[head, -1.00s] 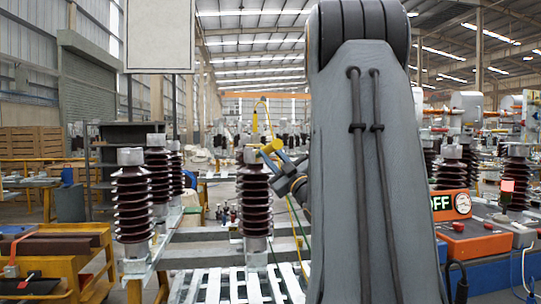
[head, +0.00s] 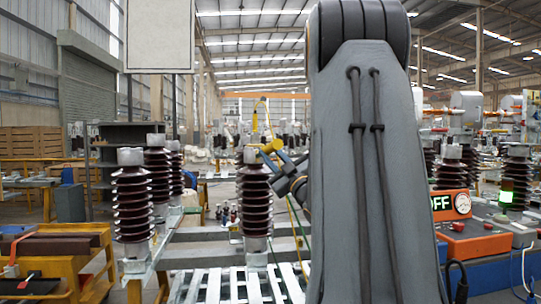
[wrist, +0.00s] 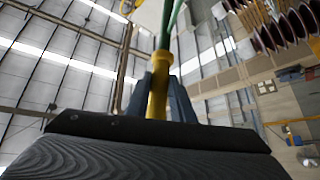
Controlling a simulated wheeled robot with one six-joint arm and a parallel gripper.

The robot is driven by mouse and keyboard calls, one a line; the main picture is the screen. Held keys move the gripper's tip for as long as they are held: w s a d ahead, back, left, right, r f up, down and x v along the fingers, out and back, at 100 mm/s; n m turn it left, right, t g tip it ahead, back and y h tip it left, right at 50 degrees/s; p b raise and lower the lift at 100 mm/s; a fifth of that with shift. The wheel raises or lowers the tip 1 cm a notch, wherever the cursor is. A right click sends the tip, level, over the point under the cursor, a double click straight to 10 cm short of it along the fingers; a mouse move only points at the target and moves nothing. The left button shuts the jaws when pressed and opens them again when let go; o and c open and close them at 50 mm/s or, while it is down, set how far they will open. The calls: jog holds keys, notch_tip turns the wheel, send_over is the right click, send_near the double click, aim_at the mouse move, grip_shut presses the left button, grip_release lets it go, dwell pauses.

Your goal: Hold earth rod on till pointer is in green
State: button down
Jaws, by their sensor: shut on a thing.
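My gripper (wrist: 165,102) is shut on the yellow earth rod (wrist: 157,92) in the wrist view, with a green cable running from it. In the head view the yellow rod end (head: 271,146) is at the metal cap of the middle brown insulator (head: 256,195); I cannot tell whether it touches. My grey arm hides much of the middle. The orange meter box (head: 452,205) at the right reads "OFF", partly cut off by my arm.
Other brown insulators (head: 132,200) stand on the left of the frame. A slatted white rack (head: 235,286) lies below the middle one. A yellow trolley (head: 88,280) is at the lower left.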

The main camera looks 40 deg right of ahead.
dwell(0.4)
jog(key=s+a, duration=0.5)
jog(key=s, duration=0.3)
jog(key=shift+s, duration=0.25)
dwell(0.3)
dwell(0.8)
